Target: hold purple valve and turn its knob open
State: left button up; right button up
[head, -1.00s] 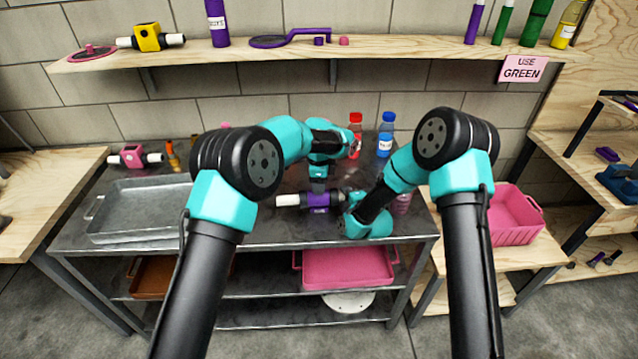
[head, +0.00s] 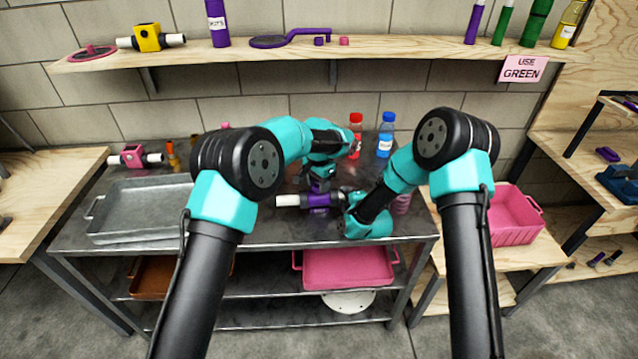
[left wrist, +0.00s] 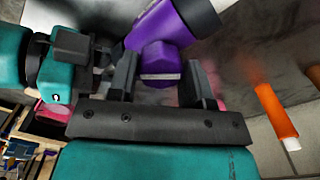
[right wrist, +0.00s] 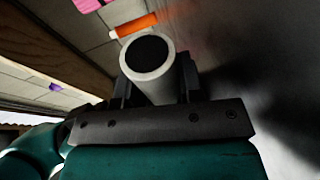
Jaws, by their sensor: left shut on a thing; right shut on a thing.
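The purple valve (head: 318,200) lies over the steel table, with a white pipe end (head: 288,200) sticking out to the left. My right gripper (head: 346,203) is shut on the valve's right pipe end; the right wrist view shows this white pipe (right wrist: 148,75), its round dark opening facing the camera, between the fingers. My left gripper (head: 320,187) comes from above and behind. In the left wrist view, its fingers are shut on the purple knob (left wrist: 160,62), which has a pale stripe across it. The purple valve body (left wrist: 178,20) shows beyond the knob.
A red-capped bottle (head: 355,135) and a blue-capped bottle (head: 386,135) stand behind. A metal tray (head: 140,235) and a pink valve (head: 132,156) are at left. A pink bin (head: 515,215) is at right. A shelf (head: 300,50) runs above.

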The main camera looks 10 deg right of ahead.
pick_arm(q)
jog(key=n, duration=0.4)
jog(key=shift+n, duration=0.3)
jog(key=n, duration=0.3)
jog(key=shift+n, duration=0.3)
jog(key=o, duration=0.9)
jog(key=shift+r, duration=0.1)
notch_tip(320, 180, up, 12)
jog(key=shift+f, duration=0.1)
